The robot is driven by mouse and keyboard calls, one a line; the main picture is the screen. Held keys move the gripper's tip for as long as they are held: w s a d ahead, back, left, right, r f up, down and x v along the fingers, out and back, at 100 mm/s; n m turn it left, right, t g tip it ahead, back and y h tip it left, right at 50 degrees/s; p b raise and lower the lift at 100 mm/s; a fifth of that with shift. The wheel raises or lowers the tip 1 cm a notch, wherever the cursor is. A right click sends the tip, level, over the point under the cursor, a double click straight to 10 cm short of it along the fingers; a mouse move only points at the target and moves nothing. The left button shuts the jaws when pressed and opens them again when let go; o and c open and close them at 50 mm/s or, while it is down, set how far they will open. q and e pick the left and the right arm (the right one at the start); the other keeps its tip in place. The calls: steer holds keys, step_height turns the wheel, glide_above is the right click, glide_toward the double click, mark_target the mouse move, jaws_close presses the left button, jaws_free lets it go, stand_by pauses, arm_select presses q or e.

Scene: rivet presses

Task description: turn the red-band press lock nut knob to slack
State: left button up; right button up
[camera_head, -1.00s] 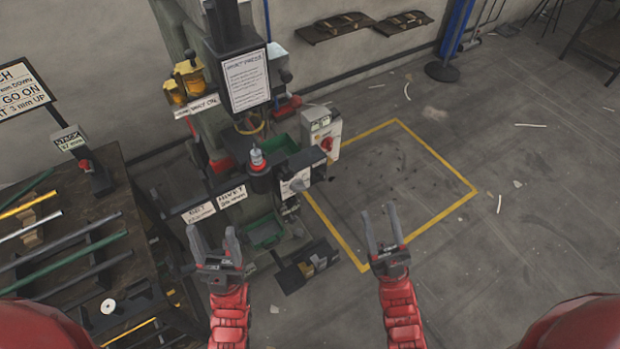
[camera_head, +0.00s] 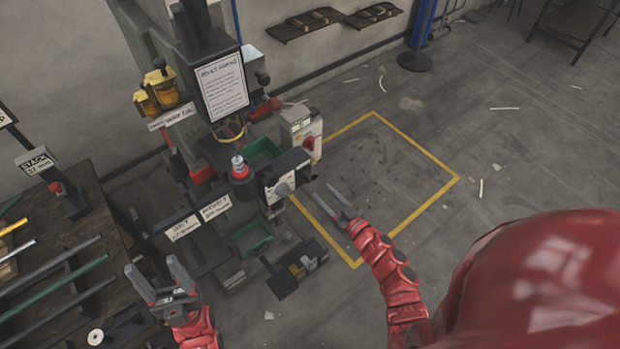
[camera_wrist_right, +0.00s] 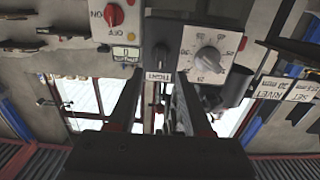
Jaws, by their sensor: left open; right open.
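The press (camera_head: 205,130) stands left of centre in the head view, with a red band (camera_head: 240,174) around its stem. Its dial box (camera_head: 285,178) faces right; in the right wrist view the grey dial knob (camera_wrist_right: 208,59) shows with a scale. A small dark knob (camera_wrist_right: 160,50), probably the lock nut knob, sits left of the dial above a TIGHT label (camera_wrist_right: 158,76). My right gripper (camera_head: 326,191) is open and empty, just right of the dial box; the wrist view shows its fingers either side of the label. My left gripper (camera_head: 151,264) is open and empty, lower left.
A switch box (camera_head: 302,130) with a red knob (camera_wrist_right: 113,14) stands beside the dial box. Green bins (camera_head: 250,238) lie below the press. A rod rack (camera_head: 60,250) stands at left. The floor inside the yellow outline (camera_head: 390,180) is clear.

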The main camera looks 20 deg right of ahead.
mark_target(309, 179)
steer(key=x, duration=0.7)
steer(key=shift+w+a, duration=0.1)
jaws_close()
